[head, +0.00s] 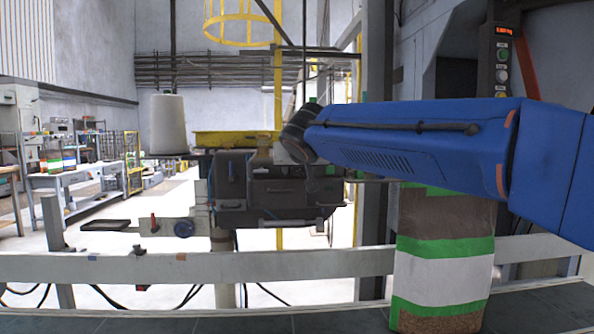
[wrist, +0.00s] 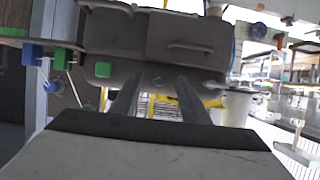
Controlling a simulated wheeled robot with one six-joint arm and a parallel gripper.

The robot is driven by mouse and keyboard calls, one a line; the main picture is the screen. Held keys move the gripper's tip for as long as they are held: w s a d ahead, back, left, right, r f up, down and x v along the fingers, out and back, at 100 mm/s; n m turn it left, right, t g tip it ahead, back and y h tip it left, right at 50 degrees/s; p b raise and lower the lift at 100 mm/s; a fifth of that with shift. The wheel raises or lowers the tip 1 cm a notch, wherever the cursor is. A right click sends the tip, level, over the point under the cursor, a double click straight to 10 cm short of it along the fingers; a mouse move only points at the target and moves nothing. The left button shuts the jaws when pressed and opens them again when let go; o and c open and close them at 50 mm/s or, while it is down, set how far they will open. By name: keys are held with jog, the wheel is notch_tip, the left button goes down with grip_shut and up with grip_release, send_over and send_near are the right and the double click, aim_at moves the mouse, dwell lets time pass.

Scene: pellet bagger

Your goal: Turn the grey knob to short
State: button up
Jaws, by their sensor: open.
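A pale grey round control (head: 502,76) sits on the upright control post at the upper right in the head view, below a green button (head: 503,55). Its pointer and markings are too small to read. My gripper shows in the wrist view (wrist: 156,88) with two grey fingers apart and nothing held. The fingers point at the dark grey machine (wrist: 180,45), which also shows in the head view (head: 285,185).
A light rail (head: 200,267) runs across the front. A brown, green and white bag (head: 440,262) stands below my blue arm. A white thread cone (head: 168,125) stands behind the machine's left side.

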jog(key=shift+w+f, duration=0.25)
jog(key=shift+w, duration=0.35)
jog(key=c, duration=1)
jog(key=shift+n, duration=0.3)
jog(key=n+h, duration=0.1)
jog(key=n, duration=0.1)
jog(key=n+h, duration=0.1)
jog(key=h, duration=0.1)
jog(key=shift+a+f+n, duration=0.1)
jog(key=shift+a+n, duration=0.2)
jog(key=shift+n, duration=0.1)
jog(key=n+t+h, duration=0.1)
jog(key=n+h, duration=0.1)
jog(key=n, duration=0.2)
jog(key=shift+a+f, duration=0.1)
jog(key=shift+f, duration=0.05)
